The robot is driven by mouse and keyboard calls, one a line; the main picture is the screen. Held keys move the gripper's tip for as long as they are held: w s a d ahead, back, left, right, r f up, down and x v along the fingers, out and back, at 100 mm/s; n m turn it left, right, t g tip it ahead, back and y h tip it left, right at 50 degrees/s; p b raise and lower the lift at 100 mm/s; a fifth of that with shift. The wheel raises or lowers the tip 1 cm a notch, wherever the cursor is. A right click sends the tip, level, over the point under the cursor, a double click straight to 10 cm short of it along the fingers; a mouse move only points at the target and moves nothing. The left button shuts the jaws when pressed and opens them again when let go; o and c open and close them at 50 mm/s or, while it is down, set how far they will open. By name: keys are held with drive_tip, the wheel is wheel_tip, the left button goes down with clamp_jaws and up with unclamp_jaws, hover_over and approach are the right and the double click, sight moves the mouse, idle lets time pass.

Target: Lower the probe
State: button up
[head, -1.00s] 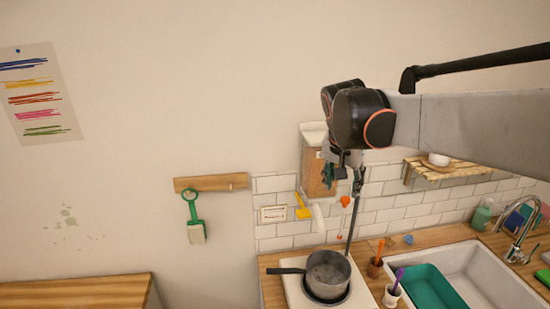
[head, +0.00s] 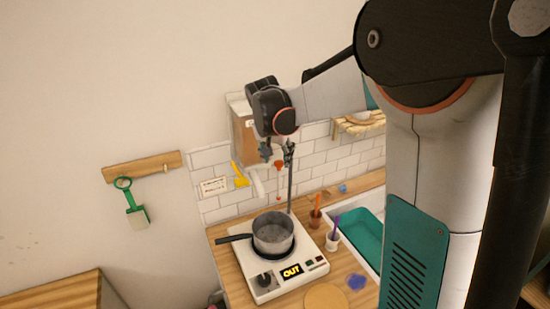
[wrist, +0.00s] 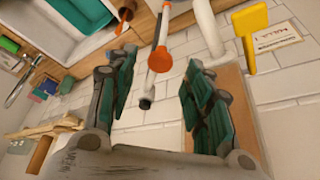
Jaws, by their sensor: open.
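The probe (head: 278,166) has an orange knob and a thin stem hanging above the grey pot (head: 273,232). The pot sits on the white hot plate (head: 262,288), whose display reads "OUT". A dark stand rod (head: 291,188) rises behind the pot. My gripper (head: 272,155) is just above the knob. In the wrist view my gripper (wrist: 160,60) has its green-padded fingers apart. The orange knob (wrist: 160,61) shows between them, with a dark-tipped piece towards the palm. I cannot tell how deep the knob is between the fingers. The stem's lower end is unclear.
A brown cup (head: 315,219) and a white cup (head: 332,243) stand right of the pot. A wooden box (head: 243,130) hangs on the wall close behind my gripper. My arm hides much of the sink side. A round board (head: 325,298) lies in front.

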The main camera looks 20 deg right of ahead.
sight(278, 199)
drive_tip(key=shift+x, duration=1.35)
drive_tip(key=shift+c, duration=0.2)
clamp_jaws()
wheel_tip(278, 199, down, 17)
drive_tip(key=b, duration=1.2)
drive_tip(key=shift+f, duration=0.15)
drive_tip(key=shift+o, duration=0.2)
unclamp_jaws()
drive_tip(key=shift+f, duration=0.1)
